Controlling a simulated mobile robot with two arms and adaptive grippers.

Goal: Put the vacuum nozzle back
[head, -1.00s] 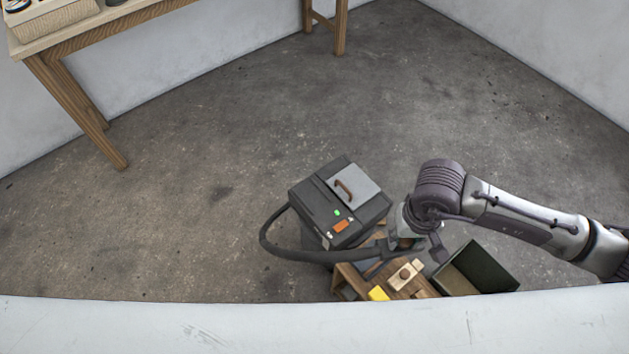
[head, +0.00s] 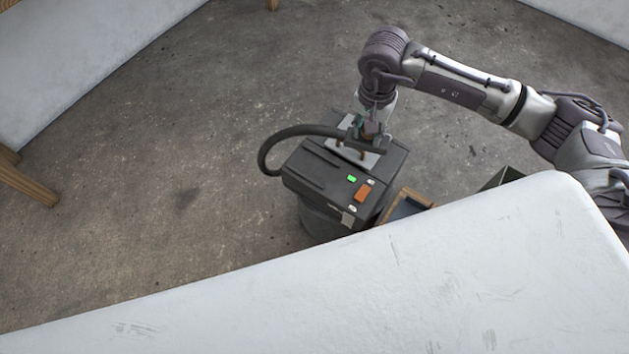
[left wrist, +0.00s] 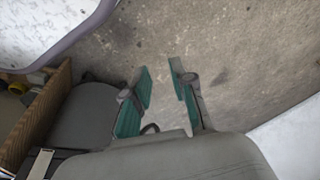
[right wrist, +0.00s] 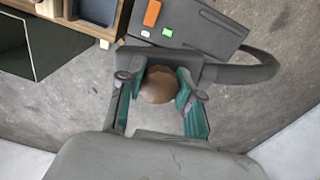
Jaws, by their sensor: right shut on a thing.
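The vacuum (head: 315,175) is a dark boxy unit on a round drum, with a green light, an orange switch and a grey lid plate on top. Its black hose (head: 290,132) arcs up from the left and ends in the dark nozzle (right wrist: 170,65). My right gripper (head: 370,136) is over the far part of the vacuum's top. In the right wrist view it is shut on the nozzle's round brown grip (right wrist: 158,85). I cannot tell whether the nozzle touches the top. My left gripper (left wrist: 160,70) is open and empty, shown only in the left wrist view.
A white surface edge (head: 400,280) crosses the head view's foreground and hides part of the floor. A wooden tray (head: 405,203) and a dark green open box (right wrist: 40,45) stand beside the vacuum. The concrete floor (head: 180,200) to the left is clear.

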